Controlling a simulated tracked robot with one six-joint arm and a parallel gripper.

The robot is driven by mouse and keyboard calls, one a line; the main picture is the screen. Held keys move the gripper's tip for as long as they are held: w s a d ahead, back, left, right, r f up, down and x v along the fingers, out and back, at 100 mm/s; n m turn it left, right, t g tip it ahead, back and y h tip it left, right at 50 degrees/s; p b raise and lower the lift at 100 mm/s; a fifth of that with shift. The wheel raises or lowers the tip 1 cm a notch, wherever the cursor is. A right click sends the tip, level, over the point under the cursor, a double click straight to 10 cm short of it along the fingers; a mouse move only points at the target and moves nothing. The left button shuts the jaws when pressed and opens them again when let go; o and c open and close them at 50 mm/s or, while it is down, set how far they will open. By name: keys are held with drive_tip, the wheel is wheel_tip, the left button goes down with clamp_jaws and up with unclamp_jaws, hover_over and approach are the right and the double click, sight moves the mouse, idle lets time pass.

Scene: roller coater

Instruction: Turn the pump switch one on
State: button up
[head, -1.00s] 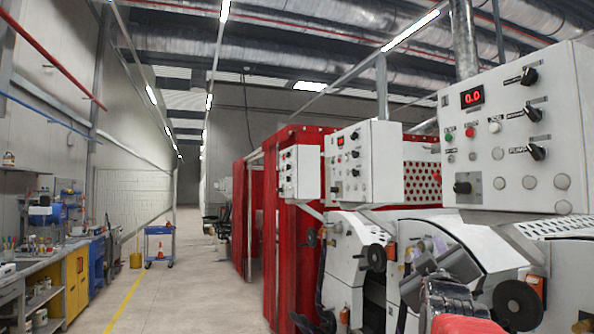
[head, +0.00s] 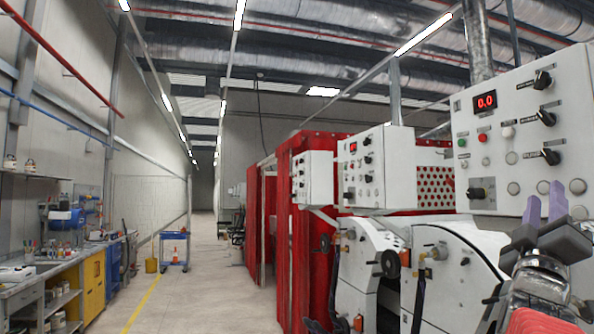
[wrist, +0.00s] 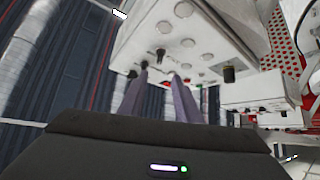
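The near white control panel (head: 510,130) hangs at the right of the head view, with a column of three black rotary knobs. The lowest knob (head: 550,156) has a small label that seemed to begin with "PUMP" in the earlier frame; its number is not legible. In the wrist view, my gripper (wrist: 159,76) points up at a white panel (wrist: 195,45). Its fingers are apart and nothing shows between them.
Two smaller white panels (head: 374,168) (head: 312,177) and white rounded machine covers (head: 455,275) stand further back, with red curtains (head: 303,230). A clear floor aisle (head: 200,265) runs along the left, beside a workbench (head: 60,262) and a blue cart (head: 174,248).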

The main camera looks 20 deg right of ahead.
sight(547, 157)
drive_tip(key=shift+d, duration=0.1)
drive_tip(key=shift+x, duration=6.85)
drive_tip(key=shift+c, duration=0.3)
drive_tip(key=shift+f, duration=0.1)
clamp_jaws()
drive_tip(key=shift+a, duration=0.2)
drive_tip(key=shift+d+g, duration=0.15)
drive_tip(key=shift+g, duration=0.15)
